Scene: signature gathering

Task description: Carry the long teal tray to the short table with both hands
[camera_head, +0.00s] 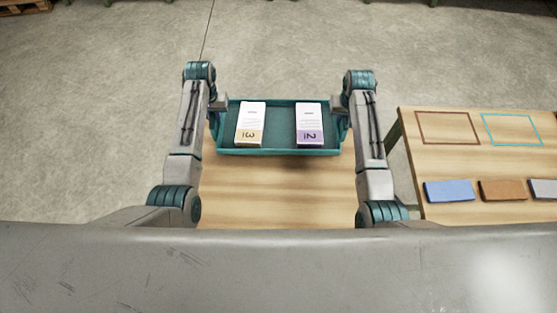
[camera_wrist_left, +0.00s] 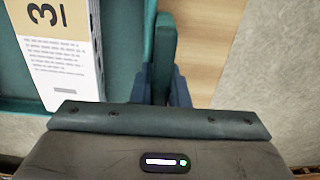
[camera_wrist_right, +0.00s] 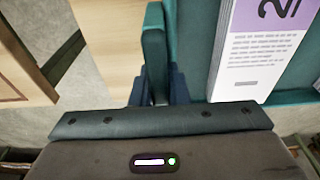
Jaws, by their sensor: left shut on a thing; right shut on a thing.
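The long teal tray (camera_head: 278,152) is level in front of me in the head view, over the far part of a wooden table (camera_head: 280,195). I cannot tell whether it touches the table. The wrist views show the tray's end walls between the fingers of the left (camera_wrist_left: 163,80) and right (camera_wrist_right: 157,80) grippers.
Open concrete floor (camera_head: 110,80) lies left and beyond.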

